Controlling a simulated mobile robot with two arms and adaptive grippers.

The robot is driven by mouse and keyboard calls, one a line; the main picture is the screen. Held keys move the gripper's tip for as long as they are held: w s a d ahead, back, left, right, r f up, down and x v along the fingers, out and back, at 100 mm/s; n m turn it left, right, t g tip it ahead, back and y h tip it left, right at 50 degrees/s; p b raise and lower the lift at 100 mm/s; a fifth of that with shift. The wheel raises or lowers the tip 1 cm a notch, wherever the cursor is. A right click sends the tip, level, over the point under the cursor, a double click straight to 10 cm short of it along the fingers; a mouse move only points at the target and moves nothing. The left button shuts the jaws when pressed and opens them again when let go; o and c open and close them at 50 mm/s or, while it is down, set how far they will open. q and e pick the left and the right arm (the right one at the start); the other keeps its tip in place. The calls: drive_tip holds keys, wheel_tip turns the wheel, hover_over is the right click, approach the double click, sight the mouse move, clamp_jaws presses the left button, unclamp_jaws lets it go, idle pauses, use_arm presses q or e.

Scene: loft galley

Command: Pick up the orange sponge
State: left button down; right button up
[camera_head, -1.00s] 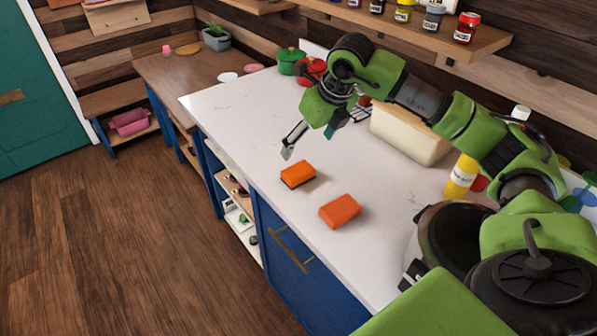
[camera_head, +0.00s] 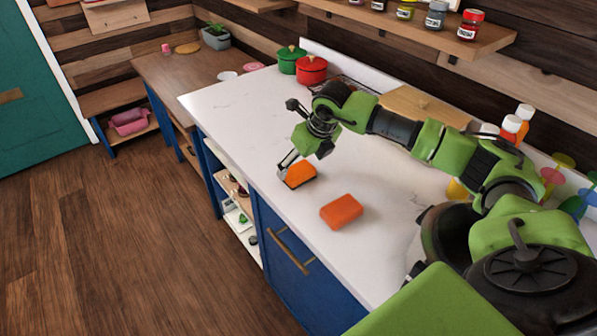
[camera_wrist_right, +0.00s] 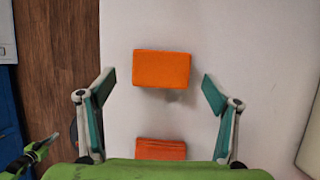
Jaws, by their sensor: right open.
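An orange sponge (camera_head: 300,174) with a dark edge lies flat on the white counter near its front edge. A redder orange block (camera_head: 341,211) lies on the counter nearer to me. My right gripper (camera_head: 301,161) is open over the far sponge, with its fingers pointing down. In the right wrist view, the sponge (camera_wrist_right: 161,69) shows between and slightly beyond the two open fingertips (camera_wrist_right: 159,88), with a gap on both sides. The nearer block (camera_wrist_right: 160,149) is partly hidden there by the gripper body.
The counter (camera_head: 235,115) is clear around the sponge. A green pot (camera_head: 291,61) and a red pot (camera_head: 311,70) stand at the back. A shelf of jars (camera_head: 420,30) hangs above.

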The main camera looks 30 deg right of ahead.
sight(298, 169)
drive_tip(key=p+x, duration=0.1)
drive_tip(key=x, duration=0.2)
drive_tip(key=shift+w+d+f+p, duration=0.15)
drive_tip(key=shift+f+p, duration=0.05)
drive_tip(key=shift+p, duration=0.1)
drive_tip(key=shift+w+f, duration=0.15)
drive_tip(key=shift+f, duration=0.25)
drive_tip(key=c, duration=1)
drive_tip(key=shift+r, duration=0.1)
drive_tip(key=shift+r, duration=0.5)
drive_tip(key=s+a+r+b, duration=0.6)
drive_tip(key=s+a+r, duration=0.1)
drive_tip(key=s+r, duration=0.5)
drive_tip(key=shift+b, duration=0.35)
drive_tip(key=shift+o, duration=0.5)
drive_tip(key=shift+a, duration=0.1)
